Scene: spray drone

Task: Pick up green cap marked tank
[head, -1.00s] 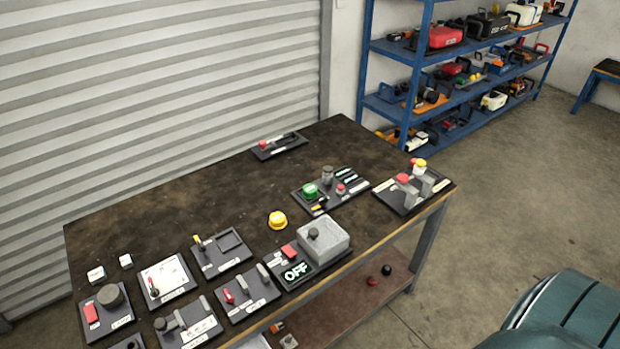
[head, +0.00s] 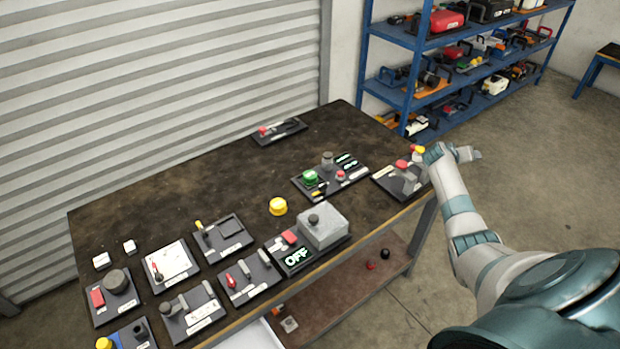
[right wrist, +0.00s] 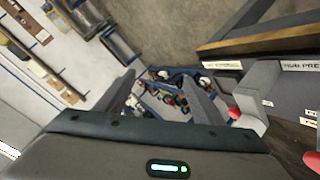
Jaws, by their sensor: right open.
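A green cap (head: 310,177) sits on a dark panel (head: 350,182) toward the back right of the workbench. Its marking is too small to read. On the same panel are a grey knob (head: 327,158) and a small red button (head: 341,174). My right gripper (head: 474,153) is off the right end of the bench, to the right of the cap and apart from it. In the right wrist view its two fingers (right wrist: 165,95) are spread with nothing between them. The green cap is not seen in that view. My left gripper is not in view.
A panel with red and yellow knobs (head: 403,166) stands at the bench's right corner, close to my right forearm. A yellow dome (head: 278,206) and a grey box (head: 324,226) sit nearer the front. Blue shelves (head: 408,90) stand behind. The bench's back left is clear.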

